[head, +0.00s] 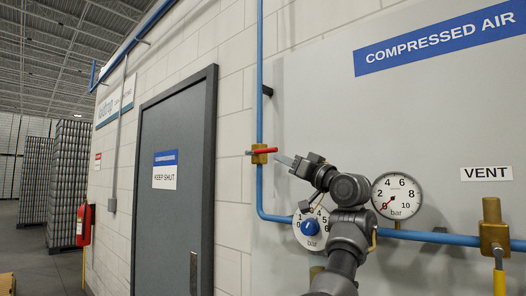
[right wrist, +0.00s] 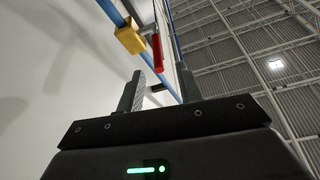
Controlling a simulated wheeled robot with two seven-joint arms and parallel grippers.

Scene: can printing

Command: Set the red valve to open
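The red valve handle (head: 266,151) sits on a brass valve body (head: 259,157) on the vertical blue pipe (head: 260,90). The handle lies roughly level, across the pipe. My right gripper (head: 281,160) is just to the right of the handle and slightly below it. In the right wrist view my right gripper (right wrist: 160,70) has its two fingers spread apart with nothing held. The red handle (right wrist: 157,54) shows beyond the fingertips, between them in the picture, with the brass body (right wrist: 130,38) to its left. I cannot tell whether a finger touches the handle. My left gripper is not in view.
A pressure gauge (head: 397,196) and a blue-knobbed dial (head: 311,228) sit near my right arm. A brass vent valve (head: 494,235) with a yellow handle (head: 499,281) is at the far right. A grey door (head: 174,222) is on the left.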

